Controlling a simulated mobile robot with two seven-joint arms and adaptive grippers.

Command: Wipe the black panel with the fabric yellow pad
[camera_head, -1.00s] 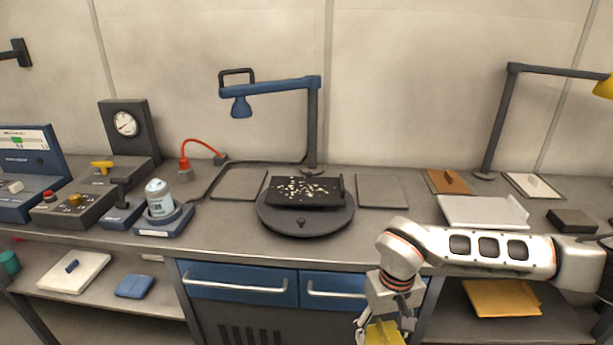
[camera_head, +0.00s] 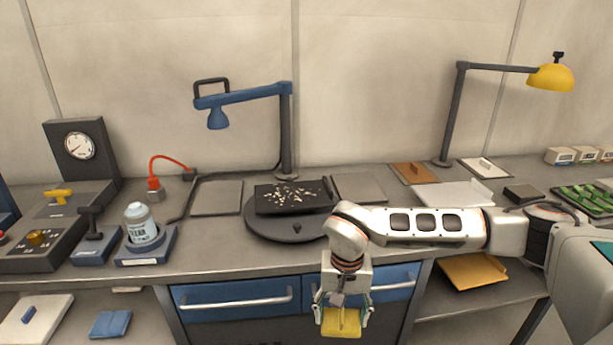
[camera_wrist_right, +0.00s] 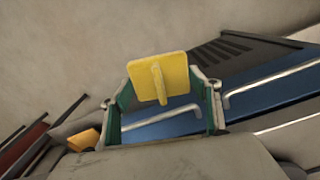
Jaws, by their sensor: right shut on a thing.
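The black panel (camera_head: 293,197) lies on a dark round turntable (camera_head: 262,229) on the bench, with many pale specks scattered over it. My right gripper (camera_head: 342,308) is shut on the yellow pad (camera_head: 341,323) and holds it in front of the bench's blue drawers, below the bench top. In the right wrist view the yellow pad (camera_wrist_right: 158,78) shows its square face and a raised grip between the fingers (camera_wrist_right: 165,105). The pad is apart from the panel. My left gripper is not in view.
A blue lamp (camera_head: 245,97) reaches over the bench behind the turntable. A white-labelled canister (camera_head: 140,224) stands in a blue holder to the left. Grey mats (camera_head: 217,198) flank the turntable. A white tray (camera_head: 455,195) and a yellow lamp (camera_head: 550,77) are at the right.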

